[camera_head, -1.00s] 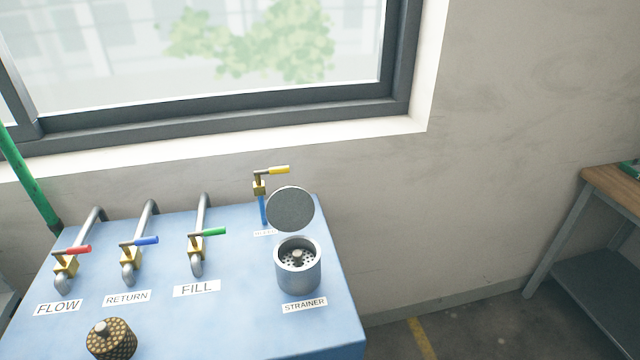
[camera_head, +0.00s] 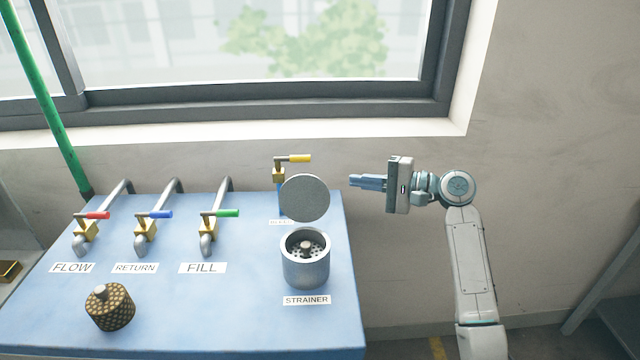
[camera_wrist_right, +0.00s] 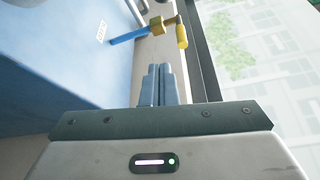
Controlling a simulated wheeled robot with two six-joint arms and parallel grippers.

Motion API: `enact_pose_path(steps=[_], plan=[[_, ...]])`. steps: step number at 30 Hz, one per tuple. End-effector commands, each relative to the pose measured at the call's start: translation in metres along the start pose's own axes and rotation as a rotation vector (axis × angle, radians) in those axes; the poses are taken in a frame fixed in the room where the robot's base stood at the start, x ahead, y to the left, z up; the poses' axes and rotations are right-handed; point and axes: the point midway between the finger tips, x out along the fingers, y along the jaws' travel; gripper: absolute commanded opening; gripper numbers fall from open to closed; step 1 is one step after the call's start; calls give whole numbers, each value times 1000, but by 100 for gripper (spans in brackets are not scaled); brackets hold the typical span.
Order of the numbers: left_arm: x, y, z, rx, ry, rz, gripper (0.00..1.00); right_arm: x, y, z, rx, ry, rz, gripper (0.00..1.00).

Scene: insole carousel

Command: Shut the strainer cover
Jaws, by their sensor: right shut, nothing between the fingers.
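The strainer (camera_head: 305,270) is a grey metal cup with a perforated inside and a small knob, standing at the right end of the blue bench. Its round grey cover (camera_head: 305,198) stands raised, tilted up at the back of the cup, so the cup is open. My right gripper (camera_head: 352,181) is shut and empty, to the right of the cover and apart from it, pointing left. In the right wrist view its fingers (camera_wrist_right: 158,72) are together. The strainer and cover do not show in that view. My left gripper is not in view.
A yellow-handled valve (camera_head: 292,160) on a blue pipe stands just behind the cover; it also shows in the right wrist view (camera_wrist_right: 181,36). Red, blue and green valves line the blue bench (camera_head: 240,325). A brown perforated cylinder (camera_head: 110,308) stands front left. The window wall is behind.

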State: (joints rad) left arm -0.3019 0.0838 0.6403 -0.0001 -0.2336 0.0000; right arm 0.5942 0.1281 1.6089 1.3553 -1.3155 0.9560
Motion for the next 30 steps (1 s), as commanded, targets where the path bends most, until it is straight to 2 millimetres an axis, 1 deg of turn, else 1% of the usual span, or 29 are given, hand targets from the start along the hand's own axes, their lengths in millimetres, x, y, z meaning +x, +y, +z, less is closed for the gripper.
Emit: enact_pose_path(steps=[1, 2, 5, 8, 15, 19, 20, 21, 24, 30], plan=[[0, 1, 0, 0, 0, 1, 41, 0, -8, 6, -6, -17, -5, 0], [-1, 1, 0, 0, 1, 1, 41, 2, -10, 8, -6, -24, -7, 0], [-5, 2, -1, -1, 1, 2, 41, 11, -14, 11, -4, -31, -9, 0], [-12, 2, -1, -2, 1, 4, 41, 27, -15, 12, -3, -32, -9, 0], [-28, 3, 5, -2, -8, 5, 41, 76, -15, 13, -2, -30, -9, 0], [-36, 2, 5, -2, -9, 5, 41, 100, -15, 13, -2, -29, -9, 0], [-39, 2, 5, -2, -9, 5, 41, 100, -15, 16, -5, -26, -8, 0], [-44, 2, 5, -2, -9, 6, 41, 95, -14, 22, -5, -25, -7, 0], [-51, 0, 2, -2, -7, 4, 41, 90, -14, 34, -6, -25, -6, 0], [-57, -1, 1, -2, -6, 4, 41, 85, -12, 47, -7, -25, -7, 0]])
